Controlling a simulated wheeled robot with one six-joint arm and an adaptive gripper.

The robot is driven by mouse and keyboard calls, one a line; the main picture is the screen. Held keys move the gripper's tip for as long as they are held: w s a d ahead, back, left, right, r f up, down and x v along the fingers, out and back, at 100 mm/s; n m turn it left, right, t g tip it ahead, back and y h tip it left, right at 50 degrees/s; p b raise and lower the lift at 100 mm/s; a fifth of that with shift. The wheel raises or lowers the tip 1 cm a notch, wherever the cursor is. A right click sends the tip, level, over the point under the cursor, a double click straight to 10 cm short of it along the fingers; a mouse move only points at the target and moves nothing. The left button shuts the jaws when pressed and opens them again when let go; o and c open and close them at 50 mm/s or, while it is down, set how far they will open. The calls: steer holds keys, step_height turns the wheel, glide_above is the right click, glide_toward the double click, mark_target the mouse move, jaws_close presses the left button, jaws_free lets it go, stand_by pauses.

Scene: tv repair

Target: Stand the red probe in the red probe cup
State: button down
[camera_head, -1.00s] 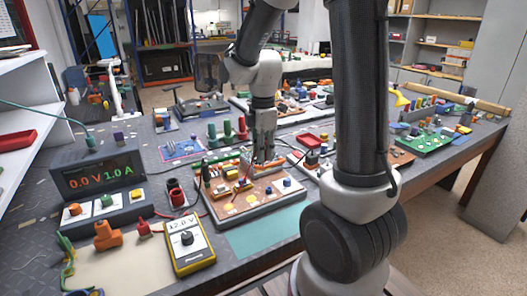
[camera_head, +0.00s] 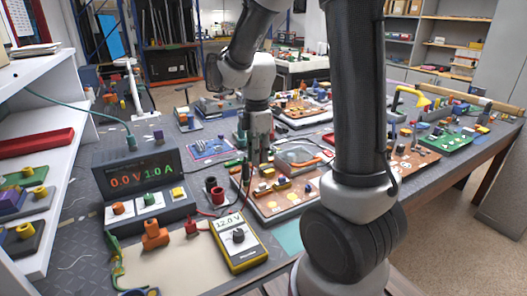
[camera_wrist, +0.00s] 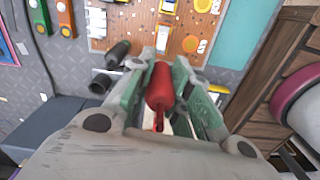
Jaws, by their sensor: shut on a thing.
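My gripper (camera_wrist: 163,64) is shut on the red probe (camera_wrist: 160,88), which lies between its green-grey fingers in the wrist view. I cannot make out the probe there. The red probe cup (camera_head: 218,197) stands on the bench left of the gripper, apart from it, beside a black cup (camera_head: 210,184). In the wrist view a black cup (camera_wrist: 99,84) and a dark cylinder (camera_wrist: 119,52) show left of the fingers; the red cup is not visible there.
A yellow multimeter (camera_head: 239,241) lies in front of the cups. A power supply (camera_head: 141,181) stands to their left, with an orange part (camera_head: 155,236) before it. More boards, including a green one (camera_head: 452,141), fill the bench behind and right. A white shelf (camera_head: 45,75) borders the left.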

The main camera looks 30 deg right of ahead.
steer(key=w+a+f, duration=0.2)
steer(key=w+a, duration=0.4)
steer(key=a, duration=0.5)
steer(key=shift+a+m, duration=0.3)
steer(key=shift+a, duration=0.05)
steer(key=shift+f, duration=0.1)
steer(key=shift+f, duration=0.1)
steer(key=shift+f, duration=2.2)
steer(key=shift+f, duration=0.15)
